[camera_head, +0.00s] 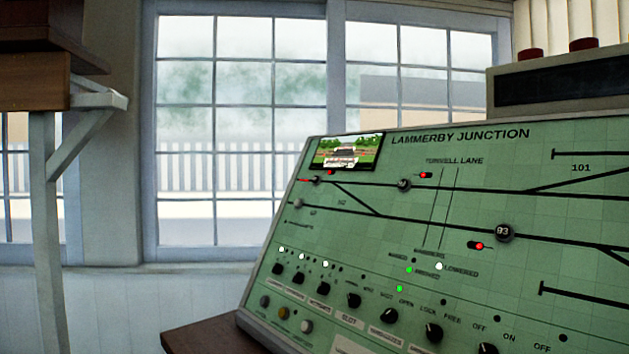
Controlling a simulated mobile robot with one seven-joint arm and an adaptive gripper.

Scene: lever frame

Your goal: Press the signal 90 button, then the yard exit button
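The green control panel (400,260) is headed "LAMMERBY JUNCTION" and fills the right half of the head view, tilted and running out of frame. Round dark buttons sit on its track lines: one reads about 83 or 93 (504,232), and another at upper middle (404,184) is too small to read. Two small ones sit at the left, a dark one (317,181) and a grey one (298,203). I cannot tell which button is signal 90 or yard exit. Red lamps glow beside the tracks. My gripper is not in view.
A row of black knobs (354,300) and small round buttons (283,313) lines the panel's lower part. A small screen (347,152) sits at its top left. A wooden shelf (35,80) on a white bracket juts in at left. Windows stand behind.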

